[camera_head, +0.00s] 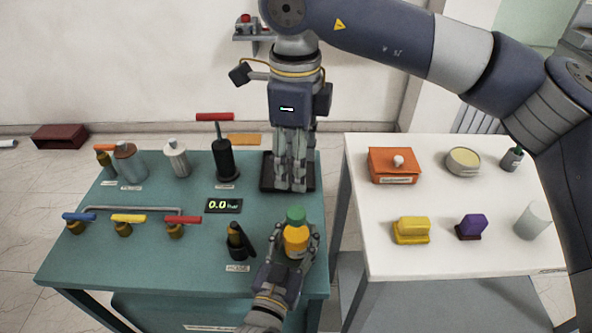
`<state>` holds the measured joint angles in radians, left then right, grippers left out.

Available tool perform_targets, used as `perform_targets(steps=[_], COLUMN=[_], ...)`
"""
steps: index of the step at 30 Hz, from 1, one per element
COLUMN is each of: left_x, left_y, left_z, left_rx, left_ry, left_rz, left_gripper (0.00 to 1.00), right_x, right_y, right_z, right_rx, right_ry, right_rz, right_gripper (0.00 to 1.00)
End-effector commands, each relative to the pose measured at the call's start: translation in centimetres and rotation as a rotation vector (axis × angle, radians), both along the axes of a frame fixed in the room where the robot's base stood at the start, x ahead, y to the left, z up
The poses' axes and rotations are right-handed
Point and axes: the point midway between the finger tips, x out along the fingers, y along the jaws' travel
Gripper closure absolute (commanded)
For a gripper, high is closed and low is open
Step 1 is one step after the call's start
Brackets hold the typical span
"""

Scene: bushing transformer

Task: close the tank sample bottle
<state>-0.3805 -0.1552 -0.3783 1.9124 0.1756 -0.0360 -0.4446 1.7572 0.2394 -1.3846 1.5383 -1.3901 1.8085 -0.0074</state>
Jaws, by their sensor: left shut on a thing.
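The sample bottle (295,240) has an orange-yellow body and stands upright near the front right of the green table. A green cap (296,214) sits at its top; I cannot tell how tightly it is on. My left gripper (297,246) reaches in from the bottom with its fingers around the bottle body, shut on it. My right gripper (292,188) points straight down behind the bottle, over a black tray (266,184), apart from the cap. Its fingers look close together, but the gap between them is unclear.
The green table (140,250) carries several valves with coloured handles, grey canisters, a black pump with a red handle (222,150) and a 0.0 display (224,205). A black nozzle-like item (238,243) stands left of the bottle. The white table (460,200) is at the right.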

Motion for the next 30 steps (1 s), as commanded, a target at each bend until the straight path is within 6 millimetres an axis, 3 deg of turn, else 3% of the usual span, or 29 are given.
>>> perform_targets(steps=[7, 8, 11, 23, 30], left_x=[0.0, 0.0, 0.0, -0.3, -3.5], left_y=[0.0, 0.0, 0.0, 0.1, 1.1], left_z=[0.0, 0.0, 0.0, -0.1, -0.1], left_rx=[0.0, 0.0, 0.0, 0.0, 0.001], left_ry=[0.001, 0.001, 0.001, 0.001, 0.004], left_rz=[0.0, 0.0, 0.0, 0.0, -0.001], left_gripper=[1.0, 0.49, 0.29, 0.29, 0.29], right_x=[0.0, 0.0, 0.0, 0.0, 0.0], right_y=[0.0, 0.0, 0.0, 0.0, 0.0], right_z=[0.0, 0.0, 0.0, 0.0, 0.0], right_rx=[0.0, 0.0, 0.0, 0.0, 0.0], right_ry=[0.0, 0.0, 0.0, 0.0, 0.0], right_rz=[0.0, 0.0, 0.0, -0.001, -0.001], right_gripper=[0.48, 0.48, 0.48, 0.48, 0.48])
